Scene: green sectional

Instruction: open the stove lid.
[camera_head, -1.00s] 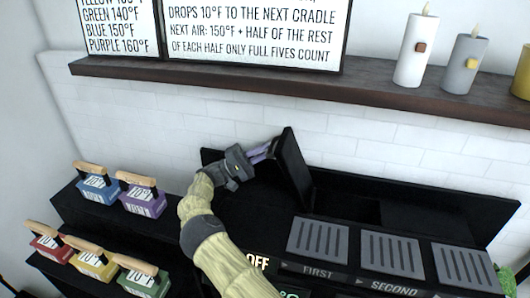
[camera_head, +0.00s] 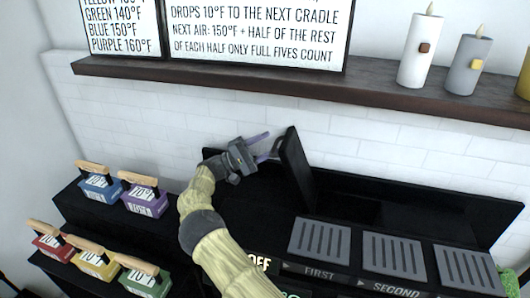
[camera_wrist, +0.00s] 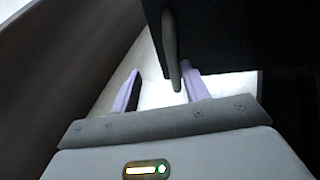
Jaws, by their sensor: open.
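The black stove lid (camera_head: 295,168) stands raised on edge, nearly upright, at the left end of the dark opening in the black stove. A grey bar handle (camera_head: 277,146) is on its left face. My gripper (camera_head: 262,145) is at the lid's left side, high up, with its purple fingers spread. In the wrist view, the fingers (camera_wrist: 160,86) are apart. The handle (camera_wrist: 171,50) reaches down between them, nearer the right finger, and I cannot tell whether it touches. The lid (camera_wrist: 215,35) fills the upper right there.
Weights with wooden handles, such as the purple one (camera_head: 145,200), stand on black steps at left. Three grey slotted plates (camera_head: 320,240) line the stove's front. A dark shelf (camera_head: 300,92) with candles (camera_head: 417,50) runs above. White brick wall (camera_head: 190,130) lies close behind my gripper.

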